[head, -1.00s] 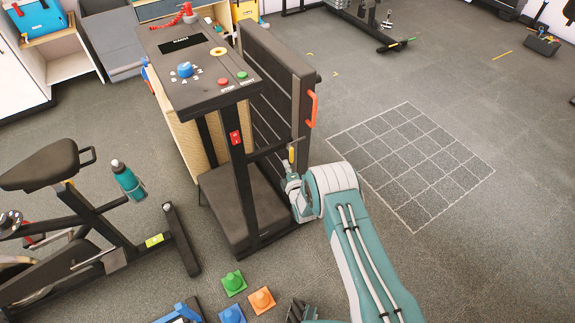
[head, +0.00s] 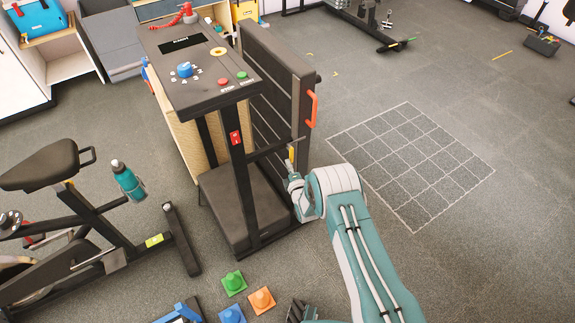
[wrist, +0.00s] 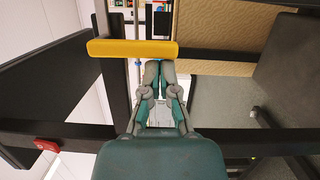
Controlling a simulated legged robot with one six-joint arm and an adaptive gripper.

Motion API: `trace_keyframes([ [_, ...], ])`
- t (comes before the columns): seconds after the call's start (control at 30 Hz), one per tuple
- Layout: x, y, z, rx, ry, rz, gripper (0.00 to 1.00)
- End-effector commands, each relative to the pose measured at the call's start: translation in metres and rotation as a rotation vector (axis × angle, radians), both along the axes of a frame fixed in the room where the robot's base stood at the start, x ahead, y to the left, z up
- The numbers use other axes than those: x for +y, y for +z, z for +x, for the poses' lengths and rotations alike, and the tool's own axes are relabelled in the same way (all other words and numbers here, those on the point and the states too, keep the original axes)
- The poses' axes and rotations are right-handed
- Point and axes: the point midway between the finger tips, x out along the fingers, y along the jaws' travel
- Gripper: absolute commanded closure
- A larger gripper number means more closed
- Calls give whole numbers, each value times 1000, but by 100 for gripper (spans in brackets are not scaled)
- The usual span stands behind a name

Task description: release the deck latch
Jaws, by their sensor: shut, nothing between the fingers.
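The folded treadmill has its dark deck (head: 272,85) standing upright behind the console post. A yellow latch lever (head: 292,153) sits low by the deck's near edge, at the end of a dark crossbar. In the wrist view it is a long yellow bar (wrist: 130,48) lying across the picture just beyond my fingertips. My gripper (wrist: 158,66) is shut and empty, its tips at the bar's lower edge towards its right end. I cannot tell whether they touch it. In the head view my gripper (head: 293,178) is just below the lever, partly hidden by my wrist.
The treadmill console (head: 197,70) and a red switch (head: 235,138) on its post are left of my arm. An orange handle (head: 312,108) is on the deck's edge. An exercise bike (head: 75,215) and small cones (head: 233,283) are at left and front. Gridded floor (head: 410,165) at right is clear.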

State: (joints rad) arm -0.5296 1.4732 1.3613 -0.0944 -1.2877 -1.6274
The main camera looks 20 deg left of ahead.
Motion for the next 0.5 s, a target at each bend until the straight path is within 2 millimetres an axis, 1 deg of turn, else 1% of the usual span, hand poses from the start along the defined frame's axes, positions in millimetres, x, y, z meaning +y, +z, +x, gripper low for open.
trace_keyframes([
  [0.5, -5, -3, 6, -102, -1, -87, 100],
])
